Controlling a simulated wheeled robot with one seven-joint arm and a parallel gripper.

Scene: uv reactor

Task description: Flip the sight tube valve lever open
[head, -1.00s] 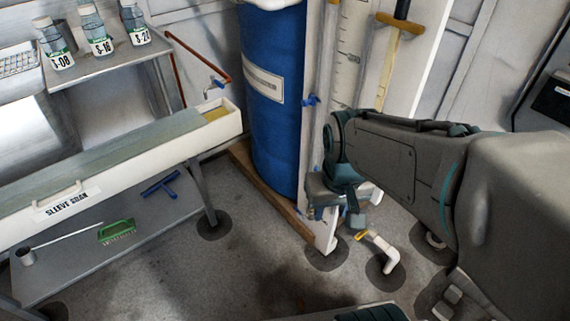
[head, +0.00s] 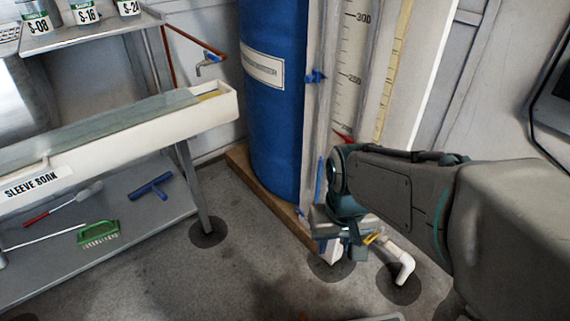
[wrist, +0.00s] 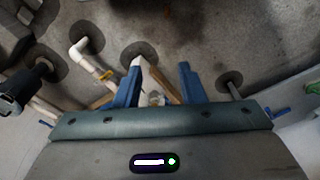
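The tall white sight tube board (head: 350,75) with a numbered scale stands beside the blue drum (head: 275,110). A white elbow pipe (head: 403,262) with a small yellow piece (head: 373,237) lies low at its foot, just right of my gripper (head: 340,245). I cannot tell if the yellow piece is the valve lever. In the wrist view the yellow piece (wrist: 103,75) is left of my gripper (wrist: 160,68), outside the fingers. The two blue fingers are apart. A small pale fitting (wrist: 157,98) shows in the gap between them, not visibly gripped.
A sleeve soak trough (head: 130,130) sits on a bench at left, with a green brush (head: 98,234) and a blue T-shaped tool (head: 151,187) on the shelf below. A wooden base edge (head: 240,165) runs under the drum. The floor in front is clear.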

